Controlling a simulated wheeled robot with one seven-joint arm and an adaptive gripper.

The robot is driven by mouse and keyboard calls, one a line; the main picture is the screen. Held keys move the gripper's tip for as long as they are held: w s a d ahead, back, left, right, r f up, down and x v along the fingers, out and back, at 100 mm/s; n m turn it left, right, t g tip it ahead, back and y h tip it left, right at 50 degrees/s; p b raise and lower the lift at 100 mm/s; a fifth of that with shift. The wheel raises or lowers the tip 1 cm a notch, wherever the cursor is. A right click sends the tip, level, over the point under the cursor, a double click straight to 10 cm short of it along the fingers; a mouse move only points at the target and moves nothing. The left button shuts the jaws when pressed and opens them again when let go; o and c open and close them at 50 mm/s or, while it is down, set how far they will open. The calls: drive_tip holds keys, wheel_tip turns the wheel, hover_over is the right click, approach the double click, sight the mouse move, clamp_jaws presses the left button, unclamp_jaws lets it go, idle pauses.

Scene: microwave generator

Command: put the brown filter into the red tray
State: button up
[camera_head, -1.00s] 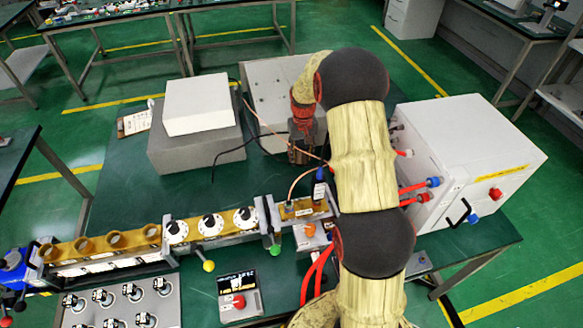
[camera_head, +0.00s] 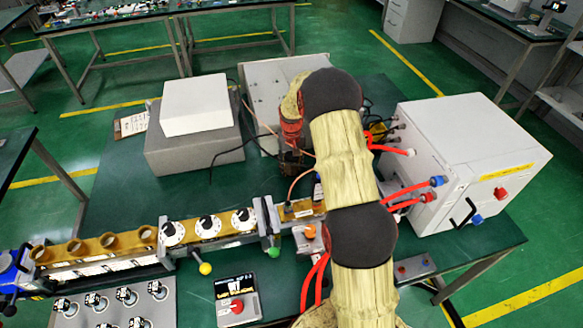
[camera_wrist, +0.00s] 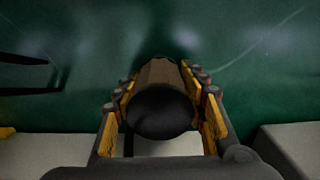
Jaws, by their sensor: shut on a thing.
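My gripper (camera_wrist: 164,82) is shut on the brown filter (camera_wrist: 158,73) in the wrist view. The filter is a brown cylinder with a dark rounded end towards the camera, between two fingers with yellow pads. In the head view my gripper (camera_head: 291,163) is above the green table, in front of the white-grey box at the back. The held filter is hard to make out there. I cannot make out a red tray in either view.
A grey box with a white box (camera_head: 196,105) on it stands left of my gripper. A large white cabinet (camera_head: 465,160) with red hoses is at right. The brass waveguide row (camera_head: 97,246) runs along the front. Loose cables lie near my gripper.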

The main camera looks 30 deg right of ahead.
drive_tip(key=o, duration=1.2)
drive_tip(key=shift+f, duration=0.15)
drive_tip(key=shift+o, duration=0.4)
